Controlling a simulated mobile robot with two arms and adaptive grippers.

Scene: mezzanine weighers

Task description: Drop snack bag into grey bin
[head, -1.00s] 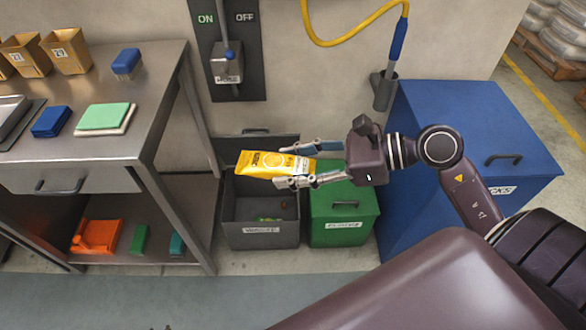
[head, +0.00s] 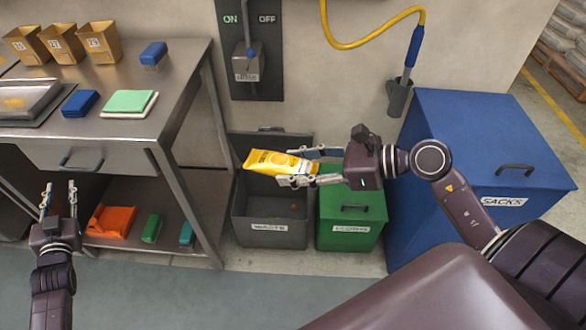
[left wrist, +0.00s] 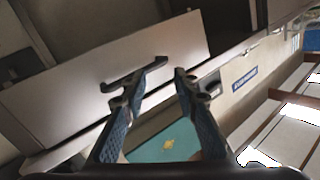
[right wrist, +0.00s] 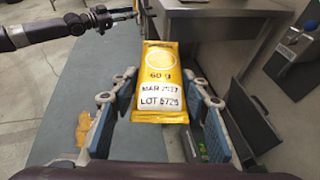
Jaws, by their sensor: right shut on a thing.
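The yellow snack bag (head: 268,162) is held nearly level by my right gripper (head: 308,166), which is shut on its right end. The bag is above the open grey bin (head: 290,239), labelled WASTE, whose lid stands raised at the back. In the right wrist view the bag (right wrist: 160,95) lies between the fingers, its printed face showing; part of the grey bin (right wrist: 262,122) is at the right. My left gripper (head: 59,190) is open and empty before the steel table's lower shelf. Its spread fingers (left wrist: 156,85) also show in the left wrist view.
A closed green bin (head: 349,204) stands right of the grey bin, and a large blue SACKS bin (head: 480,130) further right. The steel table (head: 110,155) is close on the left, with an orange thing (head: 112,221) on its lower shelf.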

